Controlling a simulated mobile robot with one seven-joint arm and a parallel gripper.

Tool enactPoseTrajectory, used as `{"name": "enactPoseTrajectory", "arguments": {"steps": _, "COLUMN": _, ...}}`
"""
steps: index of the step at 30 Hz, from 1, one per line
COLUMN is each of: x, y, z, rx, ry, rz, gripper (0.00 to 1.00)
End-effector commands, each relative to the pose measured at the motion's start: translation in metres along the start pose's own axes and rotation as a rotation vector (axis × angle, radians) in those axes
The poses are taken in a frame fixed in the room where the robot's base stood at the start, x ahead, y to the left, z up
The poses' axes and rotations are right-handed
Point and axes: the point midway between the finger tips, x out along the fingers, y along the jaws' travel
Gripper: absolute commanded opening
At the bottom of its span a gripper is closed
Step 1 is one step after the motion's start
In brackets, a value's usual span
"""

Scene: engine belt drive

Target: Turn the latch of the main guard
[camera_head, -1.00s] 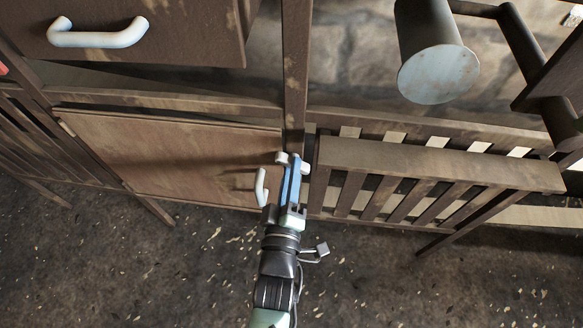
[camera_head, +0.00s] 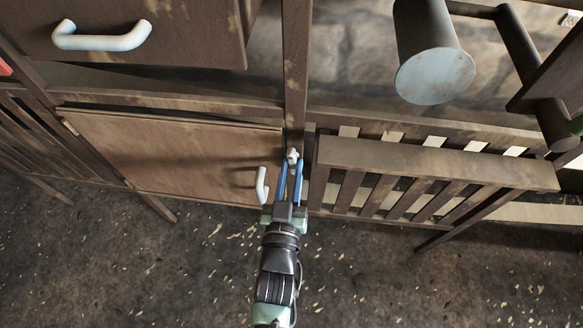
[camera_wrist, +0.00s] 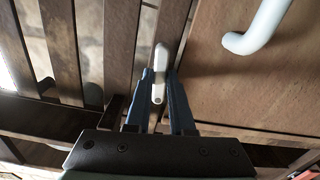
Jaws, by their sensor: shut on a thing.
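The latch (camera_head: 292,156) is a small pale piece on the upright post at the right edge of the brown wooden panel (camera_head: 180,150), which looks like the guard door. In the wrist view the latch (camera_wrist: 160,72) is a narrow whitish bar between my blue fingers. My gripper (camera_head: 291,170) is shut on the latch, with a finger on each side; it also shows in the wrist view (camera_wrist: 160,88). The lower part of the latch is partly hidden by the fingers. A white curved handle (camera_head: 262,186) is fixed on the panel, left of my gripper.
A slatted wooden guard (camera_head: 430,165) stands close to the right of the post. A drawer with a white handle (camera_head: 103,38) is at the upper left. A grey cylinder (camera_head: 430,60) hangs at the upper right. The speckled floor (camera_head: 400,290) in front is clear.

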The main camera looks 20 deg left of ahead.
Motion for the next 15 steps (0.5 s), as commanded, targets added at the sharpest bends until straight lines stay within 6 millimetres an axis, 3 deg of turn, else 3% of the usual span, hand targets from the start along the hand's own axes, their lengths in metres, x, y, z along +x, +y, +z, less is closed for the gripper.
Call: {"name": "enactPoseTrajectory", "arguments": {"steps": 15, "x": -0.0005, "y": -0.0004, "z": 0.0008, "rx": 0.140, "ry": -0.002, "rz": -0.001, "gripper": 0.00}}
